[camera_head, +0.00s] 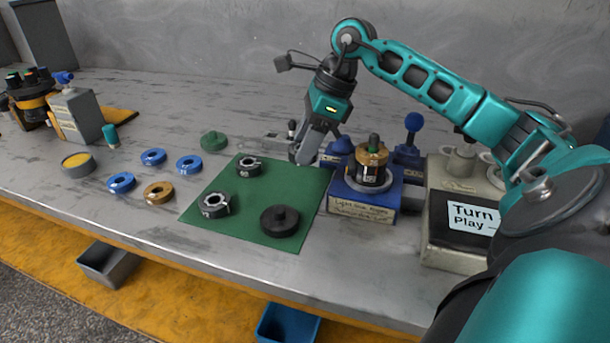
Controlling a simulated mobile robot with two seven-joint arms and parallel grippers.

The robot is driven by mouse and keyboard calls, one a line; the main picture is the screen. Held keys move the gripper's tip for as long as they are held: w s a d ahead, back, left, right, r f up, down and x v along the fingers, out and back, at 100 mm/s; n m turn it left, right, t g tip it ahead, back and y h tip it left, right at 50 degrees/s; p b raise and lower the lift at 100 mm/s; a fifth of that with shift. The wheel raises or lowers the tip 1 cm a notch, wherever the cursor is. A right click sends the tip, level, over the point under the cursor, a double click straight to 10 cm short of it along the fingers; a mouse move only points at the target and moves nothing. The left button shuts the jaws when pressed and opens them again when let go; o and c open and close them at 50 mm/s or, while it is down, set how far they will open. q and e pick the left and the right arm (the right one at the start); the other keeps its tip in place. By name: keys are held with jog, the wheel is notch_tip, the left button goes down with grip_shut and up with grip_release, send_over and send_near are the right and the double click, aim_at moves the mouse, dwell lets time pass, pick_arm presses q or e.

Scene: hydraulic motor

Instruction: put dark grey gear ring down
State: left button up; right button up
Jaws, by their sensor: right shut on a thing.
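My right gripper (303,155) comes in from the right and points down over the back right edge of the green mat (254,195). It is shut on the dark grey gear ring, which the fingers hide almost wholly. Two dark grey toothed rings lie on the mat, one at the back (249,167) and one at the front left (214,205). My left gripper is out of view.
A blue fixture (365,200) with a brass-topped part stands right of the mat, beside a beige box (455,240). Left of the mat lie several blue rings (153,157), an orange ring (158,192) and a green disc (214,141). Bare mat separates the pieces.

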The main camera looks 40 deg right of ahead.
aim_at(306, 182)
jog(key=shift+f+b, duration=0.55)
jog(key=shift+f, duration=2.25)
jog(key=o, duration=1.3)
jog(key=shift+f, duration=0.1)
jog(key=shift+d+r, duration=0.1)
jog(key=shift+r, duration=0.35)
jog(key=p+v, duration=0.2)
jog(key=v, duration=0.9)
jog(key=shift+r, duration=0.2)
